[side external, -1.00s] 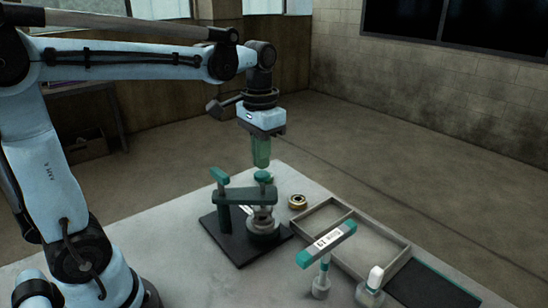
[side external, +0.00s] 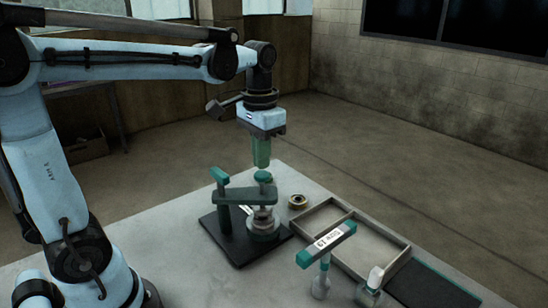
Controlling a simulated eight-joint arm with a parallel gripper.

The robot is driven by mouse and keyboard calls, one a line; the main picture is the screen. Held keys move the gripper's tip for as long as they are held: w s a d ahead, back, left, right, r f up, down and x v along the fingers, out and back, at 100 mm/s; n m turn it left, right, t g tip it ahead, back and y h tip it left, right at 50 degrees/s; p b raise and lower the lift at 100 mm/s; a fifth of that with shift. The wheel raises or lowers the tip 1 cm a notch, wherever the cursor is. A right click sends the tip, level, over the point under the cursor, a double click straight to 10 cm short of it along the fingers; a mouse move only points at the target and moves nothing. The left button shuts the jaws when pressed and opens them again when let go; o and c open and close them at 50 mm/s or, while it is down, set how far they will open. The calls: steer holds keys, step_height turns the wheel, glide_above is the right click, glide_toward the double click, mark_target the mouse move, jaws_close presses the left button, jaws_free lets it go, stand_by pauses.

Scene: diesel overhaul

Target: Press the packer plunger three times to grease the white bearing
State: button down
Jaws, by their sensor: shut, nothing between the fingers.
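The bearing packer stands on a dark base plate (side external: 230,243) on the table, with a green crossbar (side external: 235,196) over it. Its plunger has a round green knob (side external: 263,176) on top, above the crossbar. A round grey body with a pale ring (side external: 262,222) sits under the bar. I cannot tell for sure whether a white bearing is in it. My gripper (side external: 261,166) points straight down, shut and empty, with its green fingers just above the knob. A small gap seems to show between fingertips and knob.
A brass-coloured ring (side external: 298,202) lies right of the packer. A shallow divided tray (side external: 345,205) is beyond it, with a dark mat (side external: 440,290) at its right. A green-topped stand with a label (side external: 327,244) and a white-capped bottle (side external: 374,280) stand in front.

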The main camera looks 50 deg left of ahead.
mark_target(262, 174)
steer(key=shift+f, duration=0.15)
steer(key=shift+f, duration=1.4)
steer(key=shift+r, duration=1.55)
steer(key=shift+f, duration=0.15)
steer(key=shift+f, duration=1.35)
steer(key=shift+r, duration=1.5)
